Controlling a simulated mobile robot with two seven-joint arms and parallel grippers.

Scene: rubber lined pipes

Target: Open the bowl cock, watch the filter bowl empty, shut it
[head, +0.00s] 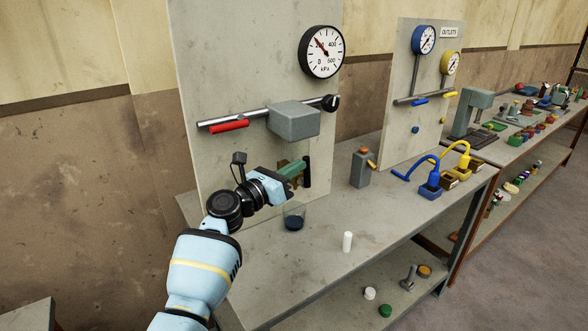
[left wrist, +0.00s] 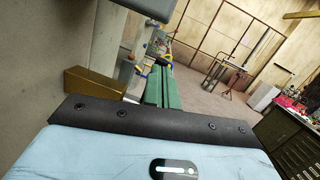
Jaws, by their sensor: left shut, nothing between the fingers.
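My left gripper (head: 296,168) has green fingers. They are shut with nothing between them, in front of the panel just below the grey filter housing (head: 293,121). The green fingers also show in the left wrist view (left wrist: 163,88). The filter bowl and its cock are hard to make out, partly behind my gripper. A black upright part (head: 307,171) shows just beyond the fingertips; I cannot tell whether they touch. A clear beaker (head: 294,216) with dark liquid in it stands on the bench below. My right gripper is out of view.
A red lever (head: 229,126) and a black knob (head: 331,102) sit on the pipe beside the housing. A pressure gauge (head: 321,52) is above.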

